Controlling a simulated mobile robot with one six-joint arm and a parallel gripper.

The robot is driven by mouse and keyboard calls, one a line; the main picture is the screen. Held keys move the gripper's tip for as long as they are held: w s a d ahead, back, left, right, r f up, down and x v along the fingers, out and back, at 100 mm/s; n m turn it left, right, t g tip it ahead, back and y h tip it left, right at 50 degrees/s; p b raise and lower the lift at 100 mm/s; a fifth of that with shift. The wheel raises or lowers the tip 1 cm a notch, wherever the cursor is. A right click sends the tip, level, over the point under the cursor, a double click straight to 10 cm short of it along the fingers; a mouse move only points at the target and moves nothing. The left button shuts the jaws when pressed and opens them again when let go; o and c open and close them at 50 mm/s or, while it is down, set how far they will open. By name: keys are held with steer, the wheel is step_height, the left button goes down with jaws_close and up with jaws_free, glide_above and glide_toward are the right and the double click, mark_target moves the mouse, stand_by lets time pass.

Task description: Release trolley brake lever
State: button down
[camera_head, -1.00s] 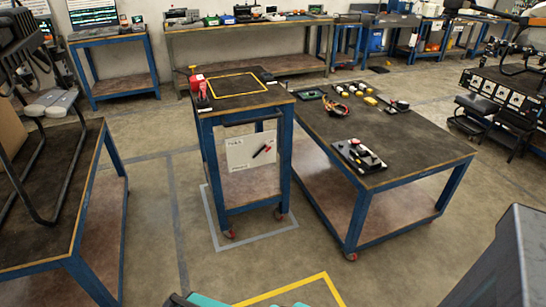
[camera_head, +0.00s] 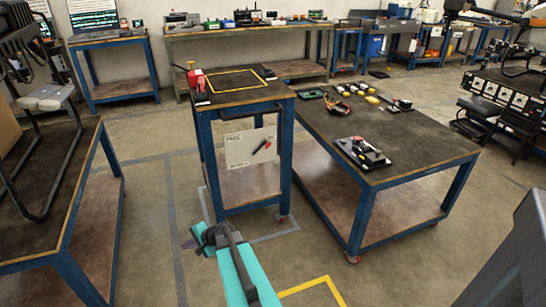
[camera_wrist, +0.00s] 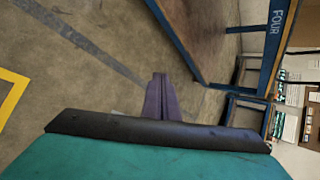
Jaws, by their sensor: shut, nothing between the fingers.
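The narrow trolley (camera_head: 240,97) has a dark top and blue legs and stands in the middle of the head view.
A low wide table (camera_head: 425,158) with tools stands to the right, close to the trolley. Another blue-legged bench (camera_head: 85,185) is at the left. Floor between them is clear, with a yellow floor marking (camera_head: 318,284) at the front. In the wrist view a blue frame (camera_wrist: 280,35) reads "FOUR".

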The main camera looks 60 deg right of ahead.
steer(key=d+r+m+t+h+b, duration=0.1)
steer(key=d+r+m+h, duration=0.15)
steer(key=d, duration=0.55)
steer(key=d+r+m+t+h+b, duration=0.1)
steer(key=d+r+m+t, duration=0.15)
steer(key=d, duration=0.55)
steer(key=s+d+r+m+h+b, duration=0.1)
steer(key=s+d+r+m+h, duration=0.2)
steer(key=d, duration=0.7)
steer(key=s+d+r+m+h+b, duration=0.2)
steer(key=s+d+r+m+h, duration=0.2)
steer(key=s+d, duration=0.4)
steer(key=s+d+r+m+h+b, duration=0.1)
steer(key=s+d+r+m+h, duration=0.2)
steer(key=d, duration=1)
step_height(320, 180, up, 3)
steer(key=s+m, duration=0.2)
steer(key=shift+s+r+m+g, duration=0.2)
steer(key=shift+s+m+g, duration=0.1)
steer(key=shift+g, duration=0.05)
steer(key=shift+w+d, duration=0.1)
steer(key=shift+x, duration=4.9)
steer(key=shift+w+a+r, duration=0.25)
steer(key=shift+a+r, duration=0.4)
steer(key=shift+r, duration=0.15)
steer(key=shift+w+a+r, duration=0.2)
steer(key=shift+a+r, duration=0.4)
steer(key=shift+r, duration=0.25)
